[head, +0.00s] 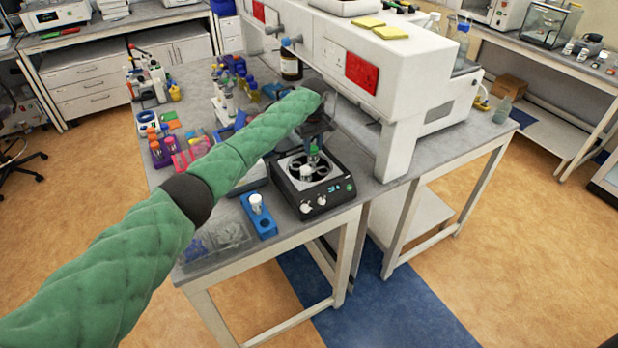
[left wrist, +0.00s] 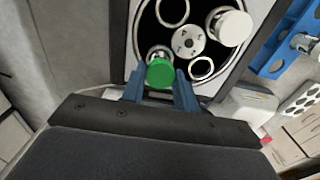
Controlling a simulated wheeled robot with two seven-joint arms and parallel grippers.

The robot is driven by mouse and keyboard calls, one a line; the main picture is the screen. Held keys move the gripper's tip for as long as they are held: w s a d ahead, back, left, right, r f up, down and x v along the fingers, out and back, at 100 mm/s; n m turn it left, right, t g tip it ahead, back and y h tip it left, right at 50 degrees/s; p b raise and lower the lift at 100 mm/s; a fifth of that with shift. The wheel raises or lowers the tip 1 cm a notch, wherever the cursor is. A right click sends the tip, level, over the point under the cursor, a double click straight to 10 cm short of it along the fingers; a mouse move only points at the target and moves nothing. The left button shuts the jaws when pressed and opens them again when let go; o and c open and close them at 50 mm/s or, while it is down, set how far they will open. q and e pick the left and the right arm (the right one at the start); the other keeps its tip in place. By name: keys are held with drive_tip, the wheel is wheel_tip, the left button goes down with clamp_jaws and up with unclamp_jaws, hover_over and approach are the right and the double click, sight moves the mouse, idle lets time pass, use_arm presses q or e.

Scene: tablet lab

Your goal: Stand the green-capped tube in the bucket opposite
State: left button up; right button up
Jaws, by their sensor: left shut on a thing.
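The green-capped tube (left wrist: 160,72) is held between the blue fingers of my left gripper (left wrist: 158,88). Its green cap also shows in the head view (head: 313,150), below the dark gripper. The gripper is over the open centrifuge (head: 335,190). The rotor (left wrist: 187,42) has ring-shaped buckets, two of them visibly empty. A white-capped tube (left wrist: 230,27) stands in one bucket. I cannot tell whether the end is inside. My right gripper is not in view.
A blue rack (head: 265,228) with a white-capped tube (head: 256,203) stands in front of the centrifuge. A clear tray (head: 215,240) is at the bench's front left corner. A large white instrument (head: 400,75) stands close behind to the right. Coloured racks and bottles crowd the left.

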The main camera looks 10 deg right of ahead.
use_arm(q)
drive_tip(key=shift+f, duration=0.55)
drive_tip(key=o, duration=0.9)
